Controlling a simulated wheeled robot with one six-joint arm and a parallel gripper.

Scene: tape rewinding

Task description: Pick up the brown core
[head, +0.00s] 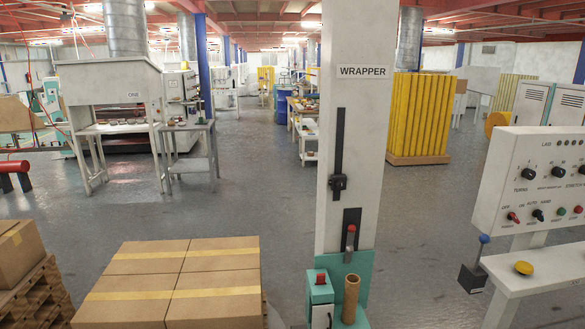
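The brown core (350,298) is an upright cardboard-like tube. It stands at the foot of the white column labelled WRAPPER, in front of a teal plate (356,270). A teal and white box with a red button (320,290) is close on its left. A red-tipped rod (350,240) shows on the column above the core. The core's lower end is near the bottom of the picture. My gripper is not in view.
Taped cardboard boxes (170,280) stand at the lower left, with a pallet (38,295) beside them. Open grey floor (430,240) lies between column and panel.

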